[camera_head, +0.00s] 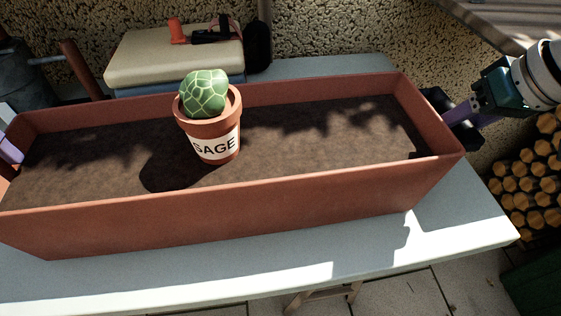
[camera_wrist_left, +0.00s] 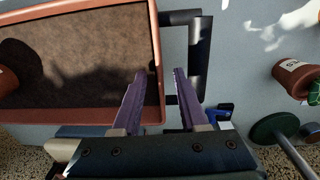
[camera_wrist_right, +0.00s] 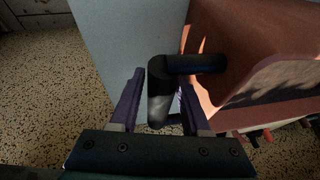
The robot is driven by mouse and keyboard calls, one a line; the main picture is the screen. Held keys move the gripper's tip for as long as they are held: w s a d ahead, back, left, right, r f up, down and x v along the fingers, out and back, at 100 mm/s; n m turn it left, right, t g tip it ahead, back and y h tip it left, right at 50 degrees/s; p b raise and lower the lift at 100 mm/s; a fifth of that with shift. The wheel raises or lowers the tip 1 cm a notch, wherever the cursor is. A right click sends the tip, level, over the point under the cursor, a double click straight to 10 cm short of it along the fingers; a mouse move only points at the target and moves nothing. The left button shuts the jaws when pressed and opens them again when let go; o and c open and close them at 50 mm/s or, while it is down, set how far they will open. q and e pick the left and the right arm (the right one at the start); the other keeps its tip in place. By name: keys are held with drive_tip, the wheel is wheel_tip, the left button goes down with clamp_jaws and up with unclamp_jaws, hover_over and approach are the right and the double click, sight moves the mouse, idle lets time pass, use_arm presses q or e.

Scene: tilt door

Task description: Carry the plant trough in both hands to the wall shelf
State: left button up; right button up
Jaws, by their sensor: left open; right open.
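The long terracotta plant trough (camera_head: 230,215), filled with dark soil, rests on a pale blue-grey table (camera_head: 460,215). A cactus pot labelled SAGE (camera_head: 212,140) stands upright in it. My left gripper (camera_wrist_left: 160,74) is open at one end of the trough, where a black handle (camera_wrist_left: 201,55) shows; the handle's long bar lies right of both fingers. Only a bit of this gripper shows at the head view's left edge. My right gripper (camera_wrist_right: 162,80) is open, with the other black handle (camera_wrist_right: 161,90) between its fingers. I cannot clearly identify the wall shelf.
A grey slatted surface (camera_head: 515,20) juts in at the top right. A cream-topped box (camera_head: 165,58) with an orange item stands behind the trough. Stacked logs (camera_head: 530,180) are at the right. In the left wrist view, a terracotta pot (camera_wrist_left: 293,78) stands beyond the handle.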

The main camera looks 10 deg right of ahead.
use_arm(q)
drive_tip(key=shift+f, duration=0.7)
use_arm(e)
drive_tip(key=shift+w+a+f, duration=0.1)
drive_tip(key=shift+w+f, duration=0.15)
drive_tip(key=shift+f, duration=0.35)
use_arm(q)
drive_tip(key=shift+c, duration=0.2)
use_arm(e)
drive_tip(key=shift+c, duration=0.2)
use_arm(q)
clamp_jaws()
use_arm(e)
clamp_jaws()
use_arm(q)
drive_tip(key=shift+r, duration=0.1)
drive_tip(key=shift+r, duration=0.1)
use_arm(e)
drive_tip(key=shift+r, duration=0.25)
